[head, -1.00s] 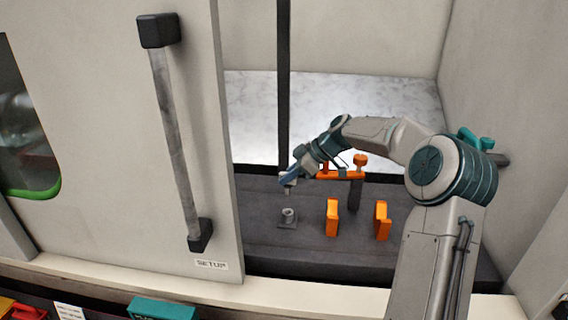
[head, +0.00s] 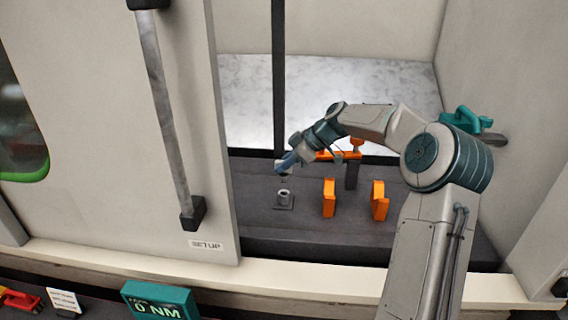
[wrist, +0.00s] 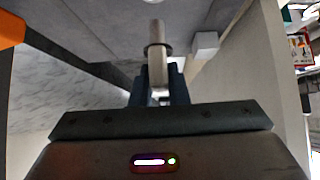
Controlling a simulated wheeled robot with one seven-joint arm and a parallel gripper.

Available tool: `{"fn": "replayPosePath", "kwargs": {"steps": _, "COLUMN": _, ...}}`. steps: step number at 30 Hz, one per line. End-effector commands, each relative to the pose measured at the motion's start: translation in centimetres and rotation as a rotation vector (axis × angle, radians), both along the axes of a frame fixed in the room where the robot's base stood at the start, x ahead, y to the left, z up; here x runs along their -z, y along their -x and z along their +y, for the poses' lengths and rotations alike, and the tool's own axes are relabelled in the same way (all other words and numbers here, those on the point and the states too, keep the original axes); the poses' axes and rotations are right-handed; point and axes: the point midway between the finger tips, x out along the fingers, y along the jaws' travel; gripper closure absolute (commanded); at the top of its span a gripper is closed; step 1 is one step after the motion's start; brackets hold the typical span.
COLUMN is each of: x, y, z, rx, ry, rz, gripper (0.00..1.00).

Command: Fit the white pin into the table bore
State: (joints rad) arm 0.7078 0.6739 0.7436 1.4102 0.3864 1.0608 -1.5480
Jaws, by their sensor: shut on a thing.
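My gripper (head: 284,168) hangs above the table and a little behind a short grey hollow cylinder (head: 284,196) on a square plate, which looks like the table bore. In the wrist view my gripper (wrist: 158,88) is shut on a pale pin (wrist: 156,68) with a dark ring around it. The pin points away from the fingers, and its far end appears free. In the head view the pin is too small and too covered to make out well. A pale block shape (wrist: 205,45) stands right of the pin in the wrist view; I cannot tell if it is the bore.
Two orange blocks (head: 329,198) (head: 379,200) stand on the dark table right of the bore. An orange clamp-like fixture (head: 354,155) stands behind them. The door (head: 165,130) with its long handle is at the left. A teal display (head: 160,301) sits in front.

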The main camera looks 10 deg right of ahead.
Motion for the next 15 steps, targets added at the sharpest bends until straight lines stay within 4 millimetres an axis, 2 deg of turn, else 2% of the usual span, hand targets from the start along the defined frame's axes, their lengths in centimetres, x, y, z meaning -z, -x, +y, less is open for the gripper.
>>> {"fn": "replayPosePath", "kwargs": {"steps": 1, "x": 1.0, "y": 0.0, "z": 0.0, "rx": 0.000, "ry": 0.000, "rz": 0.000, "gripper": 1.00}}
{"fn": "replayPosePath", "kwargs": {"steps": 6, "x": 2.3, "y": 0.0, "z": 0.0, "rx": 0.000, "ry": 0.000, "rz": 0.000, "gripper": 1.00}}
{"fn": "replayPosePath", "kwargs": {"steps": 15, "x": 2.7, "y": 0.0, "z": 0.0, "rx": 0.000, "ry": 0.000, "rz": 0.000, "gripper": 1.00}}
